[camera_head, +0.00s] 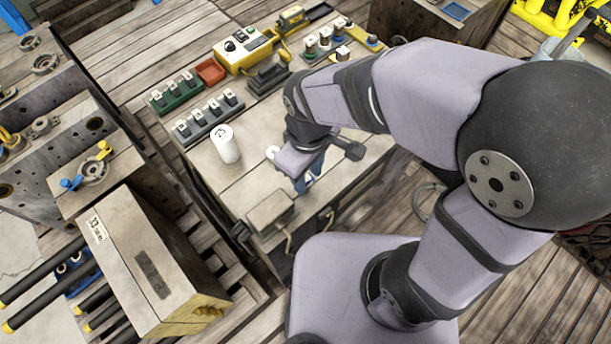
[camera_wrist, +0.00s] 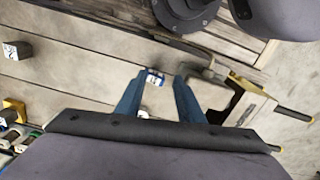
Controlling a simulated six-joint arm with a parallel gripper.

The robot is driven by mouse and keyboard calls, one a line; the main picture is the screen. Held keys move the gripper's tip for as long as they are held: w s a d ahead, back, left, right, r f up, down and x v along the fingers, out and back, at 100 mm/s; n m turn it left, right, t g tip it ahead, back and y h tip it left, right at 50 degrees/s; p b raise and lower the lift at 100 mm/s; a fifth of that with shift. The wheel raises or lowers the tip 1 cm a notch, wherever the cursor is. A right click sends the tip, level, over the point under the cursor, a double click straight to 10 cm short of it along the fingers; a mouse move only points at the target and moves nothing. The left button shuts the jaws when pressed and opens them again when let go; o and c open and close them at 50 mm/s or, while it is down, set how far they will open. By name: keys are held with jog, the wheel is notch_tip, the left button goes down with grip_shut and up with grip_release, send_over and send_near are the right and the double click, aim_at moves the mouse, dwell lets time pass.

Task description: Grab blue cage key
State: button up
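My gripper (camera_head: 308,180) reaches down over the wooden bench top (camera_head: 268,184). In the wrist view its two blue fingers (camera_wrist: 158,80) are apart, with a gap between them. A small blue thing with a white label (camera_wrist: 154,78) shows between the fingertips in that view, with space beside it on the right. It may be the blue cage key, but it is too small to be sure. I cannot tell whether it lies on the bench just beyond the fingertips or at their height. In the head view the fingers and wrist largely hide this spot.
A white cylinder marked 23 (camera_head: 225,144) stands left of my gripper. Behind it are a grey rack (camera_head: 207,118), a green rack (camera_head: 177,93), a red tray (camera_head: 210,71) and a yellow control box (camera_head: 243,51).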

jog(key=n, duration=0.1)
jog(key=w+n, duration=0.1)
jog(key=shift+a+r+n, duration=0.35)
jog(key=shift+a+n, duration=0.05)
jog(key=n, duration=0.2)
jog(key=w+r+n, duration=0.1)
jog(key=shift+a+n, duration=0.25)
jog(key=shift+n, duration=1.15)
jog(key=n, duration=0.6)
jog(key=shift+s+d, duration=0.15)
jog(key=shift+s, duration=0.1)
jog(key=shift+d+f, duration=0.2)
jog(key=shift+f, duration=3.45)
grip_shut()
